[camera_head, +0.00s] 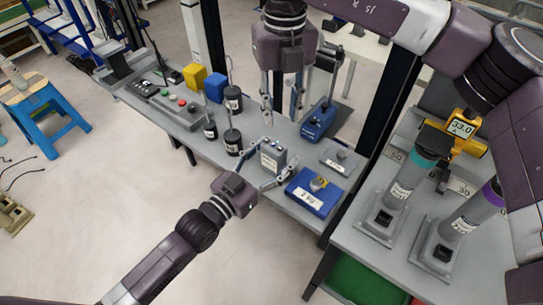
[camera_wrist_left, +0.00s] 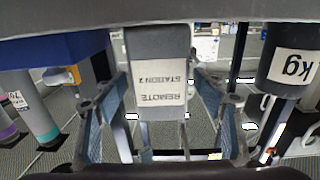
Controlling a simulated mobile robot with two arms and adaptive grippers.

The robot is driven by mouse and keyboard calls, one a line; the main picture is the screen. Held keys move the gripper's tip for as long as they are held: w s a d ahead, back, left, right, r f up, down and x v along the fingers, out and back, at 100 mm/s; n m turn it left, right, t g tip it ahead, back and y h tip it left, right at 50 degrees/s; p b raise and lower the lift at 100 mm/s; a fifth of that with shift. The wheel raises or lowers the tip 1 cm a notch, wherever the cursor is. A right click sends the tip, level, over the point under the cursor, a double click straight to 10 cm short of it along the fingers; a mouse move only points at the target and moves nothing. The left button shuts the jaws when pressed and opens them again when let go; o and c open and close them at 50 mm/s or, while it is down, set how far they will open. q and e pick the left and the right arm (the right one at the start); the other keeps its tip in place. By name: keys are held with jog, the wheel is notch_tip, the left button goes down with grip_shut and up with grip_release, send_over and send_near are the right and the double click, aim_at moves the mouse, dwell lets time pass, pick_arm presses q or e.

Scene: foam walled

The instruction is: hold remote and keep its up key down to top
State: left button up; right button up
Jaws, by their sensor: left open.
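The remote (camera_head: 272,157) is a small grey upright box standing on the bench, with small keys on its top; which one is the up key I cannot make out. In the left wrist view the remote (camera_wrist_left: 160,85) fills the middle, its label reading "REMOTE STATION 2" upside down. My left gripper (camera_head: 275,162) is open around the remote, one finger on each side. The left wrist view shows its fingers (camera_wrist_left: 163,100) with gaps to the box. My right gripper (camera_head: 281,108) points down above and behind the remote, fingers apart and empty.
A blue labelled box (camera_head: 315,192) stands right of the remote. Black weights (camera_head: 233,142) stand to its left. A blue device (camera_head: 319,120) is behind. Grey cylinders (camera_head: 410,180) stand on the right-hand table.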

pick_arm(q)
jog(key=shift+c, duration=0.5)
jog(key=c, duration=1.2)
jog(key=shift+c, duration=0.2)
pick_arm(e)
grip_shut()
